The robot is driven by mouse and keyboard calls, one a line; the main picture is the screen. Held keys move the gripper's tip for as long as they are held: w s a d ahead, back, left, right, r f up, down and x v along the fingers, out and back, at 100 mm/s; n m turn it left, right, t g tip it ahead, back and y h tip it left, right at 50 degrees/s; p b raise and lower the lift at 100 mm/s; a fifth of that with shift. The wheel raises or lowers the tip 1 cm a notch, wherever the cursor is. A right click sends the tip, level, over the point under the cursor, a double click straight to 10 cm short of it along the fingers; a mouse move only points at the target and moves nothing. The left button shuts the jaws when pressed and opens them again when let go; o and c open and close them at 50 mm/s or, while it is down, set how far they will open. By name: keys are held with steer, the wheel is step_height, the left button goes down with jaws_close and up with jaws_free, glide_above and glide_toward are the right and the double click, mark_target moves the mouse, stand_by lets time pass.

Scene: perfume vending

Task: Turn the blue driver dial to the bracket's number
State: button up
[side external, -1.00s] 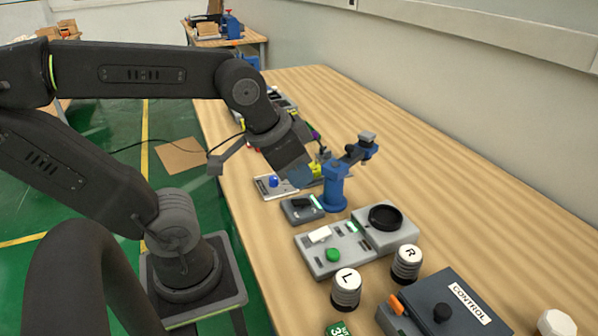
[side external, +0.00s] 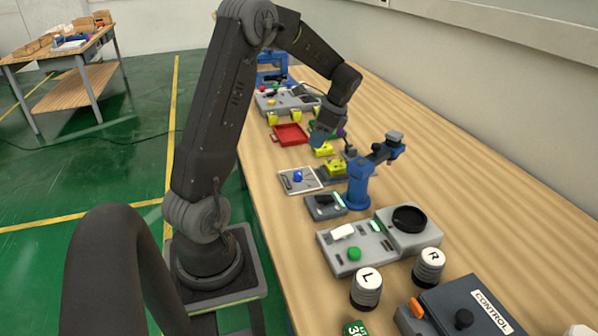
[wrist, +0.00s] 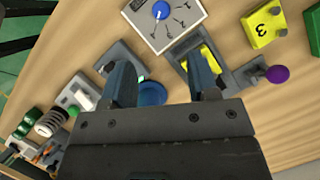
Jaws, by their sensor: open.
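The blue driver dial (side external: 298,177) sits on a white plate (side external: 290,187) near the table's left edge. In the wrist view the dial (wrist: 160,10) shows at the top, with dark marks on the plate beside it. A yellow block (wrist: 262,27) bearing a "3" lies to the right of the plate. Another yellow piece (wrist: 208,57) sits in a grey fixture (wrist: 176,47), partly hidden by a finger. My gripper (wrist: 162,80) is open and empty, its fingers apart and clear of the dial. It also shows in the side view (side external: 324,131), beyond the dial.
A blue post (side external: 360,185) with a side arm stands right of the dial. Grey control boxes (side external: 345,252) and the L (side external: 366,290) and R (side external: 429,266) cylinders stand nearer. A red tray (side external: 290,134) lies farther back. The table's right side is mostly bare.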

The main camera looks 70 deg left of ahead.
mark_target(298, 173)
steer(key=x, duration=1.4)
steer(key=shift+a, duration=0.1)
steer(key=c, duration=0.9)
